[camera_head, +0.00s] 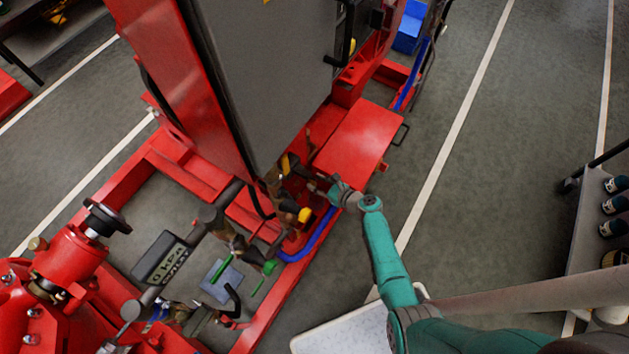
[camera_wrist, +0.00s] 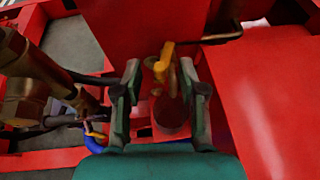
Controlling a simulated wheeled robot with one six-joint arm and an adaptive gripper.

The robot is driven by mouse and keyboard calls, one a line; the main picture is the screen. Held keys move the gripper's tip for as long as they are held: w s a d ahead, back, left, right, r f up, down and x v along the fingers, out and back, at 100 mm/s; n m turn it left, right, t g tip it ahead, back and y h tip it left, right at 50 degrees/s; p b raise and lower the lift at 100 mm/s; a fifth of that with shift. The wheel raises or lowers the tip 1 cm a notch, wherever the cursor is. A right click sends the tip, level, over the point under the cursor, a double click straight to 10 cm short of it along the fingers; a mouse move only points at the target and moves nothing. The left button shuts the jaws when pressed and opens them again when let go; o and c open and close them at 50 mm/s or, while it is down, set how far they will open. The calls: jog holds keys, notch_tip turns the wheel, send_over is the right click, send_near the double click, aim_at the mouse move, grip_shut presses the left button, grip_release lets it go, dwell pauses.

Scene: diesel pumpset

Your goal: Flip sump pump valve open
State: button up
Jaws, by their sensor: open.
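A yellow valve handle (camera_wrist: 163,62) stands upright between my gripper's fingertips in the wrist view, just beyond or at them. I cannot tell whether they touch it. It is probably the yellow piece (camera_head: 285,165) at the foot of the grey panel in the head view. My gripper (camera_wrist: 160,76) is open, with one finger on each side of the handle and nothing clasped. In the head view my gripper (camera_head: 326,188) reaches in from the right, low over the red frame. The valve body below the handle is partly hidden and dark.
A red plate (camera_head: 355,140) lies right of the valve. A second yellow part (camera_head: 304,215) and a blue hose (camera_head: 310,240) are close below it. Brown pipes (camera_wrist: 35,75) crowd the left side in the wrist view. The grey floor (camera_head: 450,200) at right is open.

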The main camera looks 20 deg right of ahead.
jog(key=shift+x, duration=0.8)
grip_shut()
jog(key=shift+w+d+n+g+y, duration=0.2)
jog(key=shift+d+n+g+y, duration=0.15)
jog(key=shift+n+g+y, duration=0.35)
jog(key=shift+w+d+n+g+y, duration=0.15)
jog(key=shift+d+n+g+y, duration=0.15)
jog(key=shift+n+g+y, duration=0.45)
jog(key=shift+w+d+n+g+y, duration=0.2)
jog(key=shift+d+n+g+y, duration=0.15)
jog(key=shift+n+y, duration=0.35)
